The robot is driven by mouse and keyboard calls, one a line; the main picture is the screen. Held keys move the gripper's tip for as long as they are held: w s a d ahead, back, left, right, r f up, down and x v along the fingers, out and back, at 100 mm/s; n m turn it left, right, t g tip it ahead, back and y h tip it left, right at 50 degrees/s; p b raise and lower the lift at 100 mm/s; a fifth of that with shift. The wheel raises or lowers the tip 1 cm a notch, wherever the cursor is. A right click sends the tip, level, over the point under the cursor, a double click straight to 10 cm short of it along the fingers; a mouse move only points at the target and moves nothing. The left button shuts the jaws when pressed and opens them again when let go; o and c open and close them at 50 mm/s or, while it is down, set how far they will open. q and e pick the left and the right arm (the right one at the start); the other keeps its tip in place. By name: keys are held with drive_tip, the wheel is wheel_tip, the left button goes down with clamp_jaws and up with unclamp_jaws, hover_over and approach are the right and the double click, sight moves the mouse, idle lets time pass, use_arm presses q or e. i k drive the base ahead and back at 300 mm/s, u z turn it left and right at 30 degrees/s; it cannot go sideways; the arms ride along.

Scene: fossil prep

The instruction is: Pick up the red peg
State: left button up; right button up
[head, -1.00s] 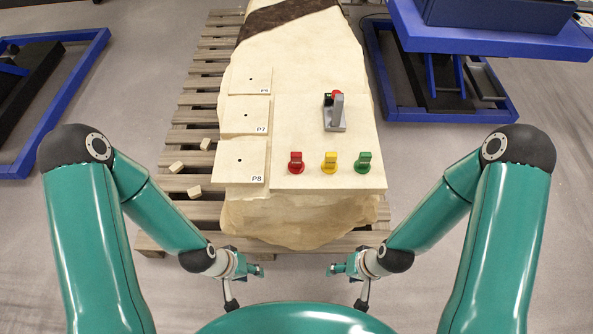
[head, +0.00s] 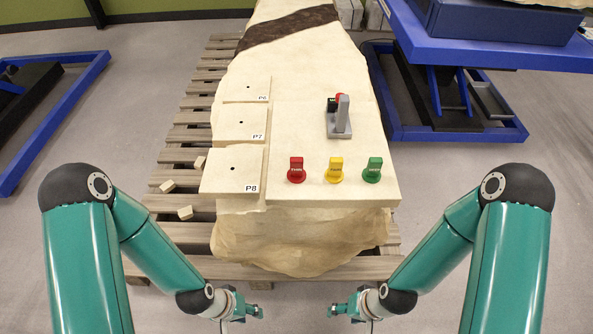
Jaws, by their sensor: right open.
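The red peg (head: 296,170) stands upright near the front edge of the pale slab (head: 270,188). It is the leftmost of a row, with a yellow peg (head: 335,170) and a green peg (head: 372,170) to its right. My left gripper (head: 258,311) is low in front of the slab, below and left of the red peg, well apart from it; its fingers are too small to tell their state. My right gripper (head: 332,311) is open and empty, also low in front of the slab and apart from the pegs.
Tiles P8 (head: 226,178), P7 (head: 238,128) and P6 (head: 245,93) lie on the left. A wooden pallet (head: 180,150) is underneath, with small blocks on it. Blue lift tables flank it.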

sight(295, 174)
drive_tip(key=u, duration=1.85)
drive_tip(key=i, duration=0.1)
drive_tip(key=z, duration=2.95)
drive_tip(key=k, duration=1.05)
drive_tip(key=u, duration=1.05)
drive_tip(key=i, duration=1)
